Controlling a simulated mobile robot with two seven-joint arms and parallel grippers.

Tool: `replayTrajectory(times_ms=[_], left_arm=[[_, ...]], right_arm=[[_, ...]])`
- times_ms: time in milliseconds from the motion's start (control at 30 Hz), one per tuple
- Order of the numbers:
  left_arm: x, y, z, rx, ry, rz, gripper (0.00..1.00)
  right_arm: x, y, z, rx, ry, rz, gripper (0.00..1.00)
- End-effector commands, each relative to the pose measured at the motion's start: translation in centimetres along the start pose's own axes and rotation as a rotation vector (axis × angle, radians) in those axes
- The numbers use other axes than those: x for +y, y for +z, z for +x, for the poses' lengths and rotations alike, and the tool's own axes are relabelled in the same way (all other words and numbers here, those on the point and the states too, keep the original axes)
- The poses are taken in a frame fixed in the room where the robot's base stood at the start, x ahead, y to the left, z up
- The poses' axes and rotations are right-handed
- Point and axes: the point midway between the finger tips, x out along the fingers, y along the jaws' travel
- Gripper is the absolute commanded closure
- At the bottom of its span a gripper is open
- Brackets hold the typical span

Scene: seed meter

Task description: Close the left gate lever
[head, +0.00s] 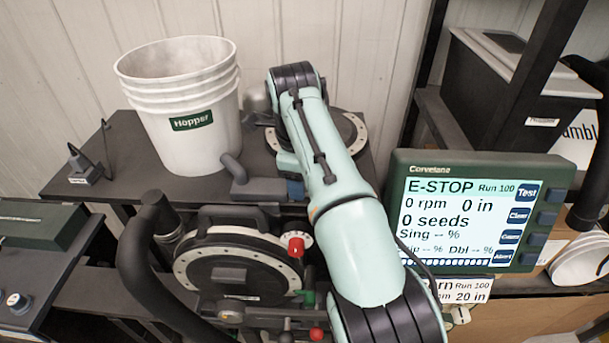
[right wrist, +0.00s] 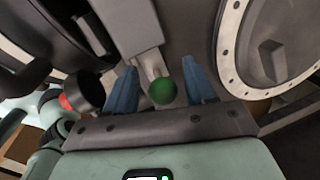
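In the right wrist view, a green ball knob (right wrist: 163,91) on a short pale stem below a grey bar (right wrist: 128,22) sits between the two blue fingers of my right gripper (right wrist: 160,88). The fingers are spread, with a gap on both sides of the knob. No label shows which gate lever this is. In the head view my right arm covers much of the meter, and only a bit of blue finger (head: 295,188) shows beside a grey lever-like part (head: 240,178). My left gripper is not in view.
The white Hopper bucket (head: 185,105) stands on the dark bench. A round meter housing (head: 240,275) with a red knob (head: 296,247) is in front. The monitor (head: 470,215) reads E-STOP, 0 rpm, 0 seeds. A holed ring (right wrist: 232,45) lies close right of the gripper.

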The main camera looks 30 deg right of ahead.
Motion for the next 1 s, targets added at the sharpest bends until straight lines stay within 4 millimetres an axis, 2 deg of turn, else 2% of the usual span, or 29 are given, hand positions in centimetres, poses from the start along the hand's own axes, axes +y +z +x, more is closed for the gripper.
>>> replayTrajectory(times_ms=[267,433,567,800,867,1000], left_arm=[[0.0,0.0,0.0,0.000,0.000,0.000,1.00],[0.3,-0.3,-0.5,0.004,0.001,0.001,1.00],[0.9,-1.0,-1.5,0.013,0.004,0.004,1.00],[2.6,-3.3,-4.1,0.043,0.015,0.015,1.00],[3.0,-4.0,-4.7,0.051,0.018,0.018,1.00],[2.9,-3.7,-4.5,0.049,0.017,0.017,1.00]], right_arm=[[-0.1,-0.3,0.0,0.006,0.001,0.005,0.44],[-0.2,-0.2,-1.3,0.006,0.000,0.006,0.44],[-0.3,-0.1,-3.9,0.003,-0.004,0.006,0.44],[-0.4,0.1,-10.1,0.000,-0.007,0.004,0.44],[-0.4,0.1,-11.3,-0.001,-0.008,0.005,0.44],[-0.3,0.0,-12.4,0.004,-0.004,0.006,0.44]])
